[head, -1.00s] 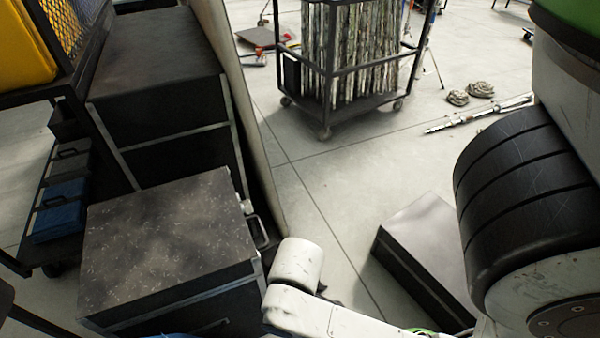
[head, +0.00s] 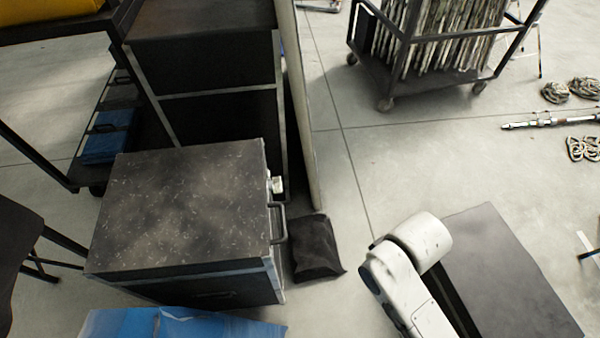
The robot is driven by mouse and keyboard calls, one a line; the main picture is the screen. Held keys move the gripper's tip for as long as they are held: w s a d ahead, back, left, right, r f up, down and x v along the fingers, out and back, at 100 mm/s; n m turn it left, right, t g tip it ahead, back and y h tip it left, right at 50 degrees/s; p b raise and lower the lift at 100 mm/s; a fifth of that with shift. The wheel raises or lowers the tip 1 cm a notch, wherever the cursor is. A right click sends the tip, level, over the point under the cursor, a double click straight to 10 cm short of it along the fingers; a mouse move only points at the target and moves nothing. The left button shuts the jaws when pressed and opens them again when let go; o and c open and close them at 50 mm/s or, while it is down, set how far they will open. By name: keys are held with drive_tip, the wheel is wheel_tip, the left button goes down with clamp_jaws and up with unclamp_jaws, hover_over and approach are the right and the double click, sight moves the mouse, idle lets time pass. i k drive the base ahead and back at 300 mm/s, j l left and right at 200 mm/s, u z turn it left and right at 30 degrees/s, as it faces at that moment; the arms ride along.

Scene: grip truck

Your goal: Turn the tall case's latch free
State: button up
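A black case with a scuffed, speckled top (head: 180,205) stands on the floor left of centre in the head view. A dark handle (head: 281,223) and a small pale fitting (head: 276,184) show on its right side; I cannot tell whether that fitting is a latch or how it is turned. A taller black case with metal edging (head: 225,120) stands right behind it. No latch can be made out on this one. Part of my white arm shows at the lower right, apart from both cases. My gripper is not in view.
A black bag (head: 315,248) lies just right of the near case. A low dark case (head: 500,275) lies beyond my arm. A blue object (head: 180,323) is at the bottom edge. A tall panel (head: 306,110) stands beside the rear case. A wheeled cart (head: 390,80) stands behind open floor.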

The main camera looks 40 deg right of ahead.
sight(275, 185)
drive_tip(key=k+u, duration=0.25)
drive_tip(key=k, duration=0.15)
drive_tip(key=k+l+u, duration=0.15)
drive_tip(key=k, duration=0.65)
drive_tip(key=k+z, duration=0.15)
drive_tip(key=z, duration=0.2)
drive_tip(key=i+j+z, duration=0.45)
drive_tip(key=i+j, duration=0.15)
drive_tip(key=i, duration=0.15)
drive_tip(key=i+j+z, duration=0.45)
drive_tip(key=i+j, duration=0.2)
drive_tip(key=j, duration=0.2)
